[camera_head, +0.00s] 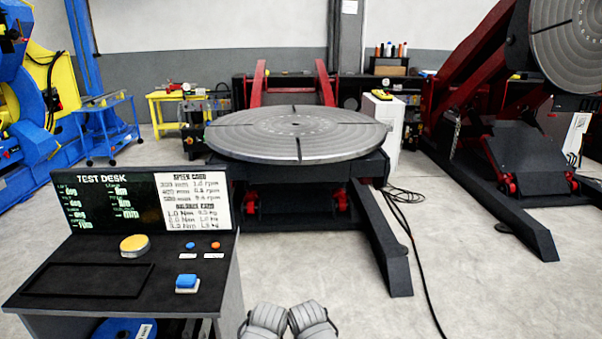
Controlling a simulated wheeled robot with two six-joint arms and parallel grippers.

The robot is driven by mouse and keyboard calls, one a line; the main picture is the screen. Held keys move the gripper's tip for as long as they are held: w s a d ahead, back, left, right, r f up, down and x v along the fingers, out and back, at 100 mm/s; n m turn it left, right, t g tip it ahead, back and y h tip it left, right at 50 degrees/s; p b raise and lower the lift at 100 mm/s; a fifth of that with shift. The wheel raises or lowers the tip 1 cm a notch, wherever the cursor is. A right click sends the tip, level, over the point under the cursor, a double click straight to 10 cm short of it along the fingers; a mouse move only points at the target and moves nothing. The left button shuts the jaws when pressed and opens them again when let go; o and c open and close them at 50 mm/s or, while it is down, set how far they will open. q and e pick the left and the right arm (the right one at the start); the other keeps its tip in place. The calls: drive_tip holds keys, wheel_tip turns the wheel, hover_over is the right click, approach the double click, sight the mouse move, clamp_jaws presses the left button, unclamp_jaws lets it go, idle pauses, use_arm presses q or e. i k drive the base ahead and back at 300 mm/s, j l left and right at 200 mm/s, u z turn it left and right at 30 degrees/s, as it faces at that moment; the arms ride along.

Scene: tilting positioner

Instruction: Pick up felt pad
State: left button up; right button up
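I cannot surely tell which thing is the felt pad. On the black top of the test desk (199,264) sit a round yellow disc with a pale rim (134,243) at the back and a small blue block on a white base (187,282) at the front right. A flat black rectangular area (88,280) lies at the desk's left. Two light grey parts of my own arms show at the bottom centre, right of the desk. No gripper fingers show, and nothing is seen held.
A large round metal positioner table (297,134) stands level behind the desk, with a dark leg reaching forward. A tilted positioner (572,45) stands at the right. A black cable (415,258) crosses the floor. A blue round thing (125,329) sits under the desktop.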

sight(186, 283)
drive_tip(key=i+j, duration=0.7)
drive_tip(key=j+u, duration=0.05)
